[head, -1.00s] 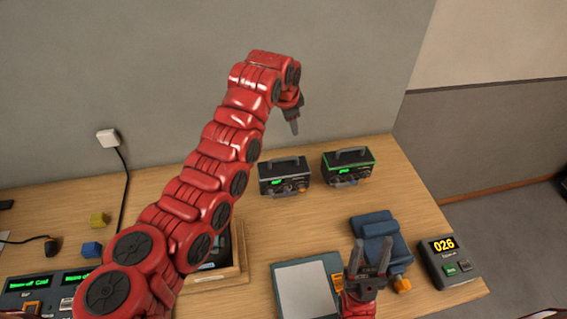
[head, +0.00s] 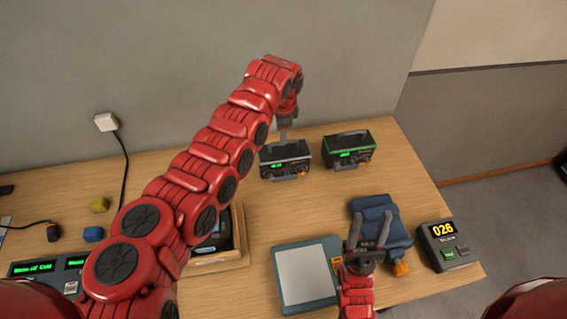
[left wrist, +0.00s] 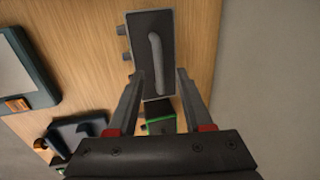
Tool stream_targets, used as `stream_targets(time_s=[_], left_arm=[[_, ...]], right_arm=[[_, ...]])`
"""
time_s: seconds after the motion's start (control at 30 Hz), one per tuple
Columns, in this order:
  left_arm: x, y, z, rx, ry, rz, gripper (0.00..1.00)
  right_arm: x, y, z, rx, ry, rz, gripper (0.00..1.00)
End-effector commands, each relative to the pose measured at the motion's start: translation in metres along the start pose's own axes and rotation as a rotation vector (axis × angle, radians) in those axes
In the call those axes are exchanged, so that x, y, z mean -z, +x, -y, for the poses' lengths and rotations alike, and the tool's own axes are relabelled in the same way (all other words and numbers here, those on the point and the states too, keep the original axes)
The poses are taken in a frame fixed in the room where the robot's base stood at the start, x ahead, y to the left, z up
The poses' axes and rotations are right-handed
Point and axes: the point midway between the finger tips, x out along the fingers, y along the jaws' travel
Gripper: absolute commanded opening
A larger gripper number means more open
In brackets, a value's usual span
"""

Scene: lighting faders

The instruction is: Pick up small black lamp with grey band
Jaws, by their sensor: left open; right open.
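The small black lamp with a grey band (head: 278,163) stands upright on the table near the wall, a box with a top handle and a green display. My left gripper (head: 284,134) is just above its top, fingers pointing down. In the left wrist view the lamp's top and pale handle (left wrist: 156,60) show just beyond the open, empty fingers (left wrist: 160,78). Whether the fingers touch it, I cannot tell. A similar lamp with a green band (head: 350,156) stands to its right. My right gripper (head: 371,228) is open and empty over the front right of the table.
A blue object with an orange knob (head: 381,218) lies beside my right gripper. A tablet-like panel (head: 305,275), a box with display 026 (head: 448,246) and a wooden tray (head: 225,262) are nearer the front. Bare table lies between the lamps and the panel.

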Motion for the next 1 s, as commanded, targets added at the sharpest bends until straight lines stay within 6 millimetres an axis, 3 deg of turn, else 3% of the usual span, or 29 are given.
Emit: stream_targets(time_s=[0.23, 0.57, 0.87, 1.0], left_arm=[[0.006, 0.043, -0.004, 0.000, 0.001, 0.002, 0.51], [0.005, 0.048, -0.003, 0.000, -0.001, 0.000, 0.51], [0.005, 0.048, -0.003, 0.000, -0.001, 0.000, 0.00], [0.005, 0.048, -0.003, 0.000, -0.001, 0.000, 0.00]], right_arm=[[-0.004, -0.025, 0.001, 0.000, 0.000, 0.000, 0.50], [-0.005, -0.027, 0.001, 0.000, 0.000, 0.000, 0.50], [-0.004, -0.027, 0.001, 0.000, 0.000, 0.000, 0.50], [-0.005, -0.027, 0.001, 0.000, 0.000, 0.000, 0.50]])
